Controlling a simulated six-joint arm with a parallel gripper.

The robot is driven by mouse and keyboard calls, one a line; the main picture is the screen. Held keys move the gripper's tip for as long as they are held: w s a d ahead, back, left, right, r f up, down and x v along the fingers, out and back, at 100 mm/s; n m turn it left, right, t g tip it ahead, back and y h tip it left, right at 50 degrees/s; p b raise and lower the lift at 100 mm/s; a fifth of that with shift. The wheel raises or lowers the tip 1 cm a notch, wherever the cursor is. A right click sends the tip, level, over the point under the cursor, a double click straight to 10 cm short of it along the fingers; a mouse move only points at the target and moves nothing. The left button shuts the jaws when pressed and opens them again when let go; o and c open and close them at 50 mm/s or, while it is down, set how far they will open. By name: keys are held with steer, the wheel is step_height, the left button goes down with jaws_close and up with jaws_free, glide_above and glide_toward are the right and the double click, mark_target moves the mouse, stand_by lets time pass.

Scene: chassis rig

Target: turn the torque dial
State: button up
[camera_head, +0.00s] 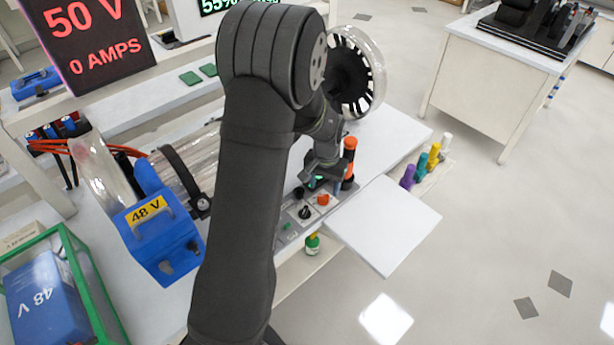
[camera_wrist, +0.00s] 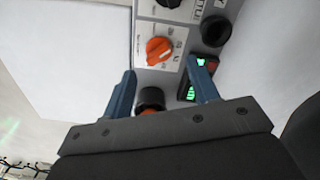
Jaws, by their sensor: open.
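A small control panel carries an orange dial (camera_head: 323,199) and black knobs. I cannot read which label says torque. In the wrist view the orange dial (camera_wrist: 158,50) sits on a white scale plate, just beyond my fingertips. A black knob (camera_wrist: 215,30) is to its right, and another black knob (camera_wrist: 170,3) is at the top edge. My gripper (camera_wrist: 161,66) is open, with its blue fingers spread and nothing gripped. In the head view my gripper (camera_head: 318,181) is over the far part of the panel and hides some of it.
A small green-lit display (camera_wrist: 190,92) is near the right finger. A white board (camera_head: 382,225) lies right of the panel. A blue 48 V box (camera_head: 160,235) stands left.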

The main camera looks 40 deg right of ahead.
mark_target(323, 197)
step_height(323, 197, up, 14)
steer(key=f+n, duration=0.1)
steer(key=n, duration=0.3)
steer(key=shift+n, duration=0.3)
steer(key=f, duration=1.6)
steer(key=shift+s+a+f, duration=0.25)
steer(key=shift+a+f, duration=0.05)
steer(key=shift+a, duration=0.05)
steer(key=c, duration=1)
